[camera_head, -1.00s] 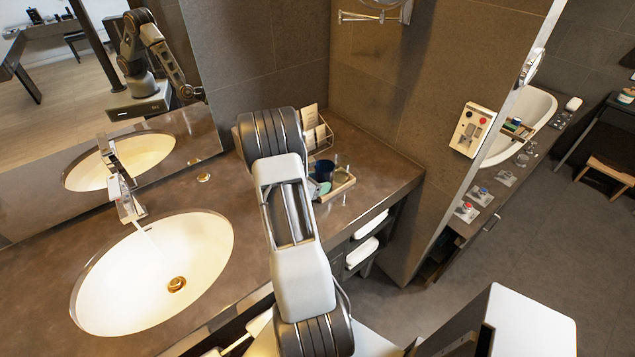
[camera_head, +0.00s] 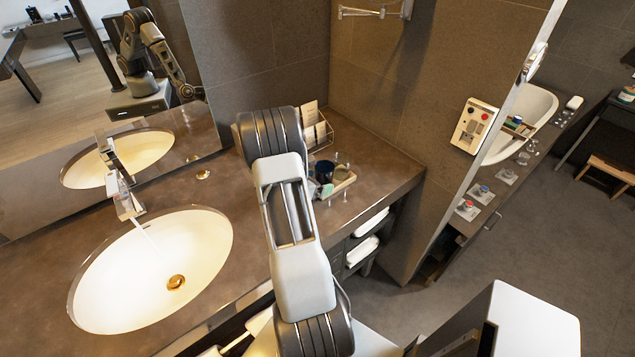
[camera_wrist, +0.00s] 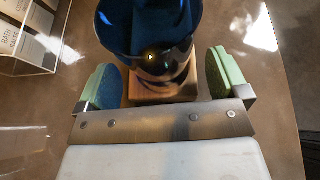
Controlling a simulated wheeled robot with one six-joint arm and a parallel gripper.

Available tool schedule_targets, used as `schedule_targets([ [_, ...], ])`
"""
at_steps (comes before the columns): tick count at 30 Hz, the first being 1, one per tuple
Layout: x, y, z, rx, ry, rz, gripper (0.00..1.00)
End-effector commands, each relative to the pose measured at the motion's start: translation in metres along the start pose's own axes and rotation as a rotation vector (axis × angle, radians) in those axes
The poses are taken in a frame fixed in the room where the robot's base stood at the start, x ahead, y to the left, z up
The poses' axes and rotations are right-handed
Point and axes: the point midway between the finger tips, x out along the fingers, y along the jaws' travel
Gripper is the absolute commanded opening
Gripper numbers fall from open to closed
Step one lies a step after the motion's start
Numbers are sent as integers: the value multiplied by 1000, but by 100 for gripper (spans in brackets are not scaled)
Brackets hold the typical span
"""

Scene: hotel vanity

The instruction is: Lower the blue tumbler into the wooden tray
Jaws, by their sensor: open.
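The blue tumbler (camera_head: 324,170) is dark and glossy and stands upright at the wooden tray (camera_head: 345,183) on the right part of the counter. In the wrist view the tumbler (camera_wrist: 150,35) fills the top middle, with pale wood of the tray (camera_wrist: 140,93) under and beside its lower end. Whether its base rests on the tray floor is hidden. My gripper (camera_wrist: 163,68) is open, with one green-backed finger on each side of the tumbler's lower part and a small gap showing at each. In the head view my arm hides most of the gripper; a green fingertip shows by the tumbler.
A clear holder with cards (camera_head: 316,130) stands behind the tray; it also shows in the wrist view (camera_wrist: 30,40). Small clear pegs rise around the tray. The sink (camera_head: 150,270) lies to the left with its tap running. The counter's front edge is close to the tray.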

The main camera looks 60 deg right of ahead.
Motion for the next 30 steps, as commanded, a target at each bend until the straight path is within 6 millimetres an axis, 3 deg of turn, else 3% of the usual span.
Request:
schedule_targets([
  [8, -10, 1, -1, 0, 0, 3, 93],
  [21, -94, 2, -1, 0, -1, 6, 93],
  [30, -131, 0, 0, 0, -1, 2, 93],
])
